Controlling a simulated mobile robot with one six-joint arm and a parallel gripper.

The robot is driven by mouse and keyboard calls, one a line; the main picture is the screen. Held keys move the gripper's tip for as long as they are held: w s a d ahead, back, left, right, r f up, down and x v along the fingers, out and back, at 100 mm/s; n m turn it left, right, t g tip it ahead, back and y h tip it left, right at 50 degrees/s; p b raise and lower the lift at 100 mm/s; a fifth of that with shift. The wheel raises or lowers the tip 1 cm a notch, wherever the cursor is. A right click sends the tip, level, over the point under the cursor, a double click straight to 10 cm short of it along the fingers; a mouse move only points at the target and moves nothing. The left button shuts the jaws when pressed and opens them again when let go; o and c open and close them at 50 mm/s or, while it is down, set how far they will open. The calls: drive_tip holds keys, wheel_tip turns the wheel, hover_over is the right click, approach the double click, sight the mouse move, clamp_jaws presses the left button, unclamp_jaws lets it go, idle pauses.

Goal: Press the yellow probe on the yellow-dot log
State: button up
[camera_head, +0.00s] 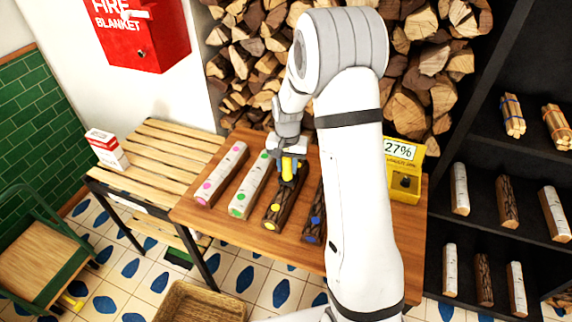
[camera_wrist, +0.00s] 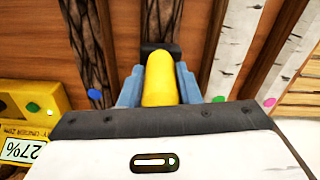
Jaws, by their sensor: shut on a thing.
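The yellow probe (camera_head: 287,170) is held upright in my gripper (camera_head: 288,152), over the far half of the yellow-dot log. In the wrist view the probe (camera_wrist: 160,80) sits between the blue-grey fingers of my gripper (camera_wrist: 158,88), with a black part at its far end. The yellow-dot log (camera_head: 280,208) is dark-barked, with a yellow dot on its near end; it also shows behind the probe in the wrist view (camera_wrist: 148,18). The probe's tip is hidden, so I cannot tell whether it touches the bark. The yellow meter (camera_head: 403,180) reads 27%.
A pink-dot birch log (camera_head: 221,175) and green-dot birch log (camera_head: 249,185) lie left on the wooden table (camera_head: 195,216). A dark blue-dot log (camera_head: 313,222) lies right, partly behind my arm. A slatted table (camera_head: 155,165) adjoins at left; a dark shelf (camera_head: 480,215) stands right.

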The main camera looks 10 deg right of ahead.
drive_tip(key=shift+r+p, duration=1.9)
drive_tip(key=shift+r, duration=1.6)
